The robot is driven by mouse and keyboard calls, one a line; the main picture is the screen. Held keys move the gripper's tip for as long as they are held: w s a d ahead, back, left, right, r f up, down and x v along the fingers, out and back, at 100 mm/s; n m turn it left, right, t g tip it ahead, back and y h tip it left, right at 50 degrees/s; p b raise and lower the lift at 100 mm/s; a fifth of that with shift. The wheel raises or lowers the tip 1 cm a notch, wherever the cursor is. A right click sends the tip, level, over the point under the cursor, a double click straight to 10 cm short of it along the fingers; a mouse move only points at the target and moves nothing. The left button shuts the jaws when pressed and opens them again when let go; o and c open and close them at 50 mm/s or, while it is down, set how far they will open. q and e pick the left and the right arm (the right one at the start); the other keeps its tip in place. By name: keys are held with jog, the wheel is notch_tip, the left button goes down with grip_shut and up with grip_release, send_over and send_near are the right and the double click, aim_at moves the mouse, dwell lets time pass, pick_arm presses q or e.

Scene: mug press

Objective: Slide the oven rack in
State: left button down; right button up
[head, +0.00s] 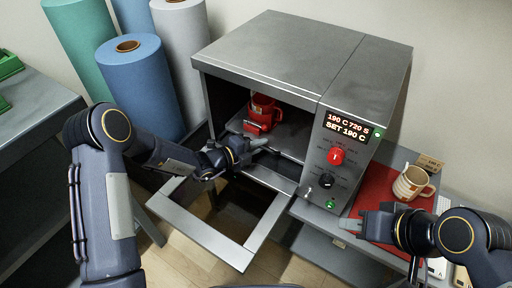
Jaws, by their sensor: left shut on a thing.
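The grey oven (300,55) stands open, with its framed door (205,235) folded down in front. The oven rack (290,140) is a flat grey shelf inside the cavity. A red mug (264,108) stands on it, with a small red piece beside it at the front. My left gripper (258,145) reaches over the open door to the rack's front edge and is shut on it; the exact contact is small in view. My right gripper (352,226) is low by the oven's right front corner, over the red mat; its finger gap is unclear.
A beige mug (412,183) stands on the red mat (375,190) right of the oven. The control panel (338,150) has a lit display and knobs. Blue, green and grey rolls (140,85) stand behind my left arm.

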pick_arm(q)
jog(key=shift+w+r, duration=0.1)
jog(key=shift+w, duration=0.05)
jog(key=c, duration=1.5)
grip_release()
jog(key=shift+d, duration=0.15)
jog(key=p+v, duration=0.2)
jog(key=v, duration=0.4)
jog(key=shift+a, duration=0.3)
jog(key=shift+s+a, duration=0.45)
jog(key=shift+s, duration=0.05)
jog(key=shift+r, duration=0.1)
